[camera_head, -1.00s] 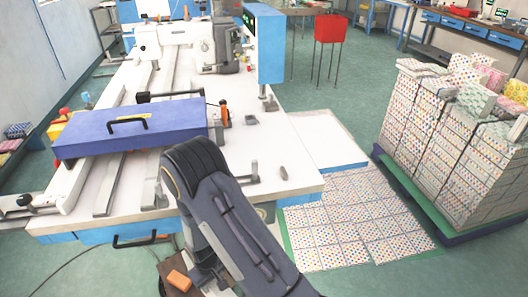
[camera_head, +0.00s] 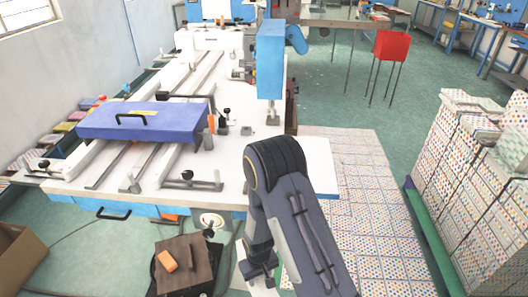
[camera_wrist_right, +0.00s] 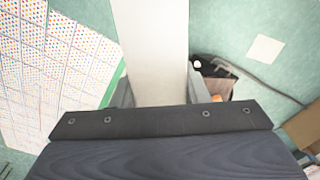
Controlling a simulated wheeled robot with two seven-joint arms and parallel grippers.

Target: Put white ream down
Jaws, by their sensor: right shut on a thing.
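The white ream (camera_wrist_right: 150,45) stands between the two fingers of my right gripper (camera_wrist_right: 158,92) in the right wrist view and runs up out of the frame. My right gripper is shut on it. In the head view my right gripper (camera_head: 259,274) is low, in front of the white machine table. Floor shows on both sides of the ream in the wrist view. My left gripper is in neither view.
A sewing-machine table (camera_head: 225,175) with a blue cover (camera_head: 140,121) lies ahead. Dotted stacks (camera_head: 455,180) stand at right, and a low dotted layer (camera_head: 365,235) lies beside my arm. A dark stool (camera_head: 183,266) and a cardboard box (camera_head: 18,250) are at left.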

